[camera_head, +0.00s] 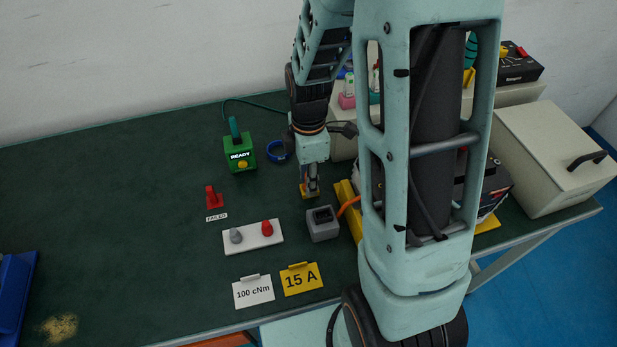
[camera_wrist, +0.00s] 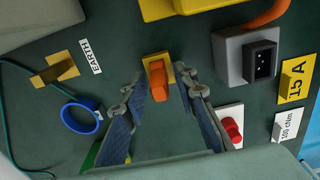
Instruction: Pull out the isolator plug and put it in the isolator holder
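An orange plug (camera_wrist: 158,85), which looks like the isolator plug, stands in a small yellow block (camera_wrist: 152,62), which looks like its holder. The yellow block also shows in the head view (camera_head: 304,193), partly hidden by my gripper. My gripper (camera_head: 311,186) points down over it. In the wrist view my gripper (camera_wrist: 161,92) is open, one finger on each side of the plug, with a visible gap on both sides. The grey socket box (camera_head: 322,224) has an open black socket with pins, seen in the wrist view (camera_wrist: 262,62); no plug is in it.
A white plate (camera_head: 268,241) with grey and red knobs lies left of the grey box. A red FAILED block (camera_head: 211,196), green READY block (camera_head: 240,155) and blue ring (camera_head: 277,152) stand nearby. A yellow unit with an orange cable (camera_head: 348,205) is right. The left table is mostly clear.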

